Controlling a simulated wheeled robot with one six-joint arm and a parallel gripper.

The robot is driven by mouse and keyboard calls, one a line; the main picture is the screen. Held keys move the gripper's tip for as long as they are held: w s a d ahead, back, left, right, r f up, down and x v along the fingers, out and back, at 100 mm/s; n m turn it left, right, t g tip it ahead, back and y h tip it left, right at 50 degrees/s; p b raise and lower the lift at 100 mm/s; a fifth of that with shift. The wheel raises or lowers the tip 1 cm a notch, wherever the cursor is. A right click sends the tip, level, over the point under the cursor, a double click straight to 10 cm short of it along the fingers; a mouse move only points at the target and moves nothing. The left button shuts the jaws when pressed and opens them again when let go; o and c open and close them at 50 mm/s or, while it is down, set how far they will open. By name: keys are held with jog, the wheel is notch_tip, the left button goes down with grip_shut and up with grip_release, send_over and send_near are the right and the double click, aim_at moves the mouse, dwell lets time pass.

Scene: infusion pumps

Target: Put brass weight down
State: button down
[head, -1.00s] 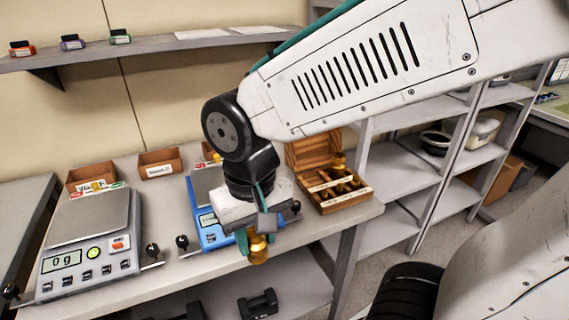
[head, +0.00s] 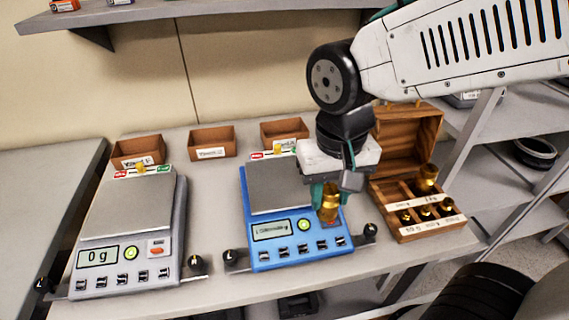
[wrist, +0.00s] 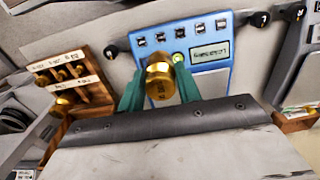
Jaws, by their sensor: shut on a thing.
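My gripper (head: 329,205) is shut on a brass weight (head: 329,202), held upright over the right front part of the blue scale (head: 300,258). In the wrist view the weight (wrist: 159,82) sits between the two green fingers, with the blue scale's buttons and display behind it. I cannot tell the exact gap between weight and scale. The blue scale's grey pan (head: 270,184) lies left of and behind the gripper, partly hidden by it. The wooden weight box (head: 432,232), lid open, stands to the right with several brass weights in it.
A grey scale (head: 125,240) reading 0 g stands on the left of the bench. Three small brown bins (head: 212,142) stand along the back. Black knobs (head: 371,231) stick out beside the scales. Bare bench (head: 213,210) shows between the scales.

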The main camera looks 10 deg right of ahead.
jog(key=w+a, duration=0.1)
jog(key=w, duration=0.4)
jog(key=w+a+f, duration=0.1)
jog(key=w, duration=0.4)
jog(key=w+a, duration=0.2)
jog(key=w, duration=0.3)
jog(key=shift+a+f, duration=0.1)
jog(key=shift+f, duration=0.1)
jog(key=shift+w, duration=0.1)
jog(key=shift+f, duration=1.75)
jog(key=shift+f, duration=0.15)
jog(key=c, duration=1)
grip_release()
jog(key=shift+o, duration=0.2)
